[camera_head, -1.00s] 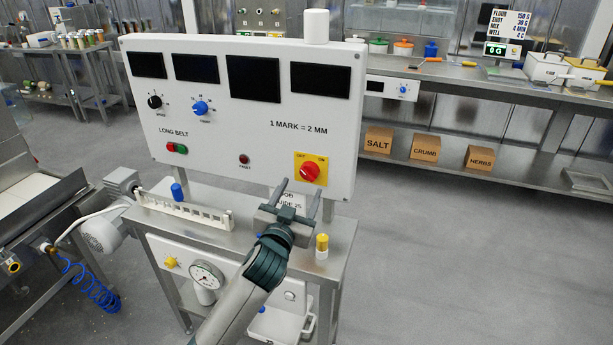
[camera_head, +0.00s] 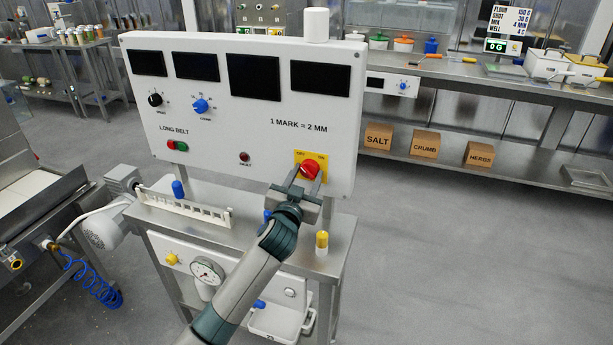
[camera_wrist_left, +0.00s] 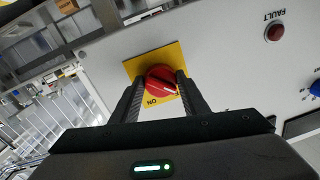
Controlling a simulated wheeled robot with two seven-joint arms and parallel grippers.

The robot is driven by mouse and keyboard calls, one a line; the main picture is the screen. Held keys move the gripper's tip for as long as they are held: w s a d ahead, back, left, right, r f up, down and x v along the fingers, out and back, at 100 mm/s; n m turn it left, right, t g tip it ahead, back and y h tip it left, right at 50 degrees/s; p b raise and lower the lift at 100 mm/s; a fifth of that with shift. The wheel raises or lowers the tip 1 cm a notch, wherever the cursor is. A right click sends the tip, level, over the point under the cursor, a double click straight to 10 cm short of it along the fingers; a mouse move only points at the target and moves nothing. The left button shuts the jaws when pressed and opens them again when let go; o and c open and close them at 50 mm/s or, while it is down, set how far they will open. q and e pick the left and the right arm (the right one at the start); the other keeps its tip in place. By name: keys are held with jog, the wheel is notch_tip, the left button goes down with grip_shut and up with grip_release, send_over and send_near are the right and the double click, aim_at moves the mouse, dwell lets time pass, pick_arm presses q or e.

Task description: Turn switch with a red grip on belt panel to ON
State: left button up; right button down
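The red-grip switch (camera_head: 310,169) sits on a yellow plate at the lower right of the white belt panel (camera_head: 215,130). My left gripper (camera_head: 306,177) is at the switch, with one finger on each side of the red grip. In the left wrist view the red grip (camera_wrist_left: 160,78) lies between the fingertips of the left gripper (camera_wrist_left: 160,88). The fingers look apart, and I cannot tell whether they touch the grip. Its white mark points toward the right finger, away from the ON label (camera_wrist_left: 152,101). The OFF label is hidden there. My right gripper is not in view.
A red FAULT lamp (camera_head: 244,157), a blue knob (camera_head: 200,106) and a black knob (camera_head: 155,100) are on the same panel. Below stands a steel bench (camera_head: 337,250) with a yellow-capped bottle (camera_head: 322,243). The floor to the right is clear.

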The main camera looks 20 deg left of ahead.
pick_arm(q)
jog(key=shift+c, duration=0.9)
